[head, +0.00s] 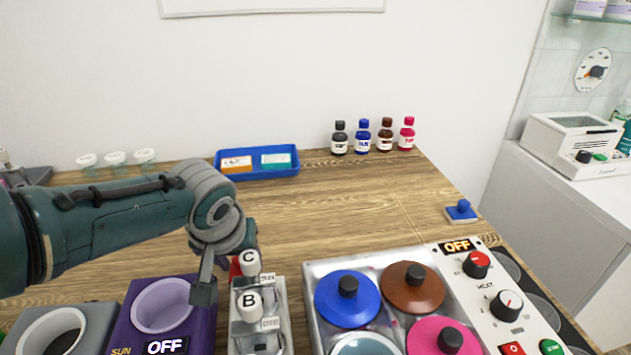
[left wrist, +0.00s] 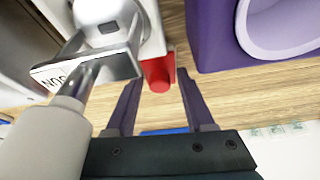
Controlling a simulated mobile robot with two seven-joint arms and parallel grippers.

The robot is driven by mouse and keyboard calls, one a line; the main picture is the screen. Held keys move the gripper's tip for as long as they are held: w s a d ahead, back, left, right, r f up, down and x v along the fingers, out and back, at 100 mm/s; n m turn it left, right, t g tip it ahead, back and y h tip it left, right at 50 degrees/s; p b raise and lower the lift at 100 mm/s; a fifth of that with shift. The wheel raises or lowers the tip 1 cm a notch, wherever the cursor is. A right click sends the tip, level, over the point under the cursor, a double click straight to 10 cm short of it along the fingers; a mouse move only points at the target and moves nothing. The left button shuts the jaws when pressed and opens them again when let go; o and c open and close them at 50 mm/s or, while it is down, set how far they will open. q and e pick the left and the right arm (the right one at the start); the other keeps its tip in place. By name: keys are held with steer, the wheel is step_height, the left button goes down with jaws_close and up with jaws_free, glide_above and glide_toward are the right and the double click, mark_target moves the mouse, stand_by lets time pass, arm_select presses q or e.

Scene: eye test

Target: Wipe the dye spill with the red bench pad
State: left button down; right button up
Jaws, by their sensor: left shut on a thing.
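My left gripper (head: 230,272) reaches down over the table from the left, just behind the grey block with the B and C knobs. It is shut on a red piece (head: 236,267), which looks like part of the red bench pad. In the left wrist view my left gripper (left wrist: 158,78) has its fingers on both sides of this red piece (left wrist: 158,75), beside the grey block. The rest of the pad is hidden. I see no dye spill in either view. My right gripper is not in view.
The block with B and C knobs (head: 258,315) and a purple device (head: 190,325) stand close to the gripper. A hotplate panel with coloured lids (head: 348,298) is to the right. A blue pad (head: 461,211), bottles (head: 385,137) and a blue tray (head: 257,172) stand farther back. Mid-table wood is clear.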

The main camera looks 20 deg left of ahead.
arm_select(q)
steer(key=shift+s+d+r, duration=0.15)
steer(key=shift+s+d, duration=0.1)
steer(key=shift+s, duration=0.1)
